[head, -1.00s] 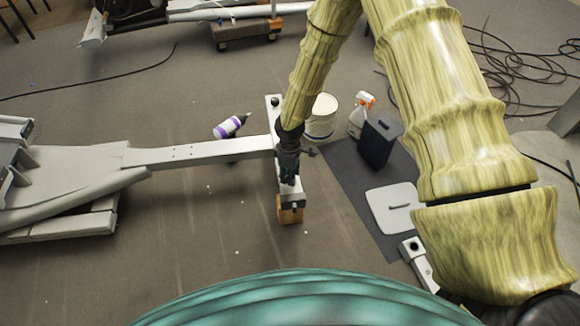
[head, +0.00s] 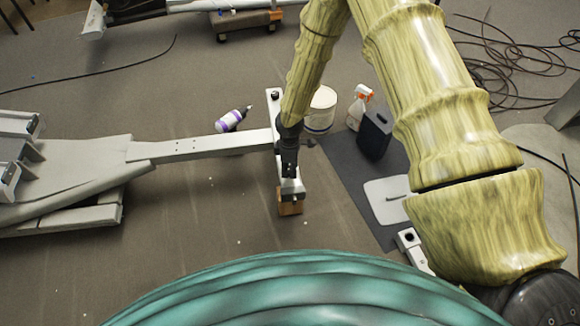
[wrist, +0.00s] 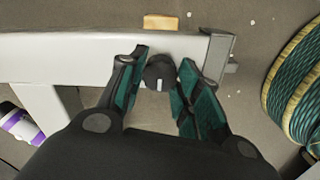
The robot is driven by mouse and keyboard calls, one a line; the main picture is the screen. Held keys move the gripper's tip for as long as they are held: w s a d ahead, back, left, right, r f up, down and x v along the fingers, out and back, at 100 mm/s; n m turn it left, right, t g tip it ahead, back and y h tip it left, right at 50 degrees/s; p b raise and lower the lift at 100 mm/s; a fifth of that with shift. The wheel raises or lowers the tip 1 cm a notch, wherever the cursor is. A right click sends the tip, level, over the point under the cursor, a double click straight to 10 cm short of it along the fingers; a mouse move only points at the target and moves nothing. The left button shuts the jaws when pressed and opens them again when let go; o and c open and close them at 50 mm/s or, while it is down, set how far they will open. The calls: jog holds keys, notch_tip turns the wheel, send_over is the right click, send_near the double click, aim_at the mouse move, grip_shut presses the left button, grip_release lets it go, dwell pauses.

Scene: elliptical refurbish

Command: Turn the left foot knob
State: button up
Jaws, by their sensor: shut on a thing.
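The foot knob (wrist: 160,73) is a round black knob with a white mark, on the side of the grey crossbar (wrist: 70,47) in the wrist view. My gripper (wrist: 161,75) has its teal-padded fingers on both sides of the knob and is shut on it. In the head view, my gripper (head: 289,172) points down at the near end of the crossbar (head: 292,188); it hides the knob there. Another black knob (head: 275,96) is at the crossbar's far end.
The crossbar's near end rests on a wooden block (head: 290,206). A long grey beam (head: 205,148) runs left from the crossbar. A purple-and-white bottle (head: 231,120), a white bucket (head: 321,110) and a spray bottle (head: 360,106) stand or lie nearby. Open floor lies front left.

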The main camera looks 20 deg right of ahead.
jog(key=o, duration=1.1)
jog(key=shift+c, duration=0.2)
notch_tip(320, 180, up, 12)
jog(key=s+a+f+m+y, duration=0.1)
jog(key=s+f+m, duration=0.4)
jog(key=s, duration=0.6)
jog(key=s+a+f+m+y, duration=0.1)
jog(key=s+a+f+m, duration=0.15)
jog(key=s+f, duration=0.6)
jog(key=s+d+m+h, duration=0.1)
jog(key=s+d+m, duration=0.25)
jog(key=s, duration=0.55)
jog(key=s+d+m+h, duration=0.1)
jog(key=s+d+m, duration=0.25)
jog(key=s, duration=0.45)
notch_tip(320, 180, up, 27)
jog(key=p, duration=2.8)
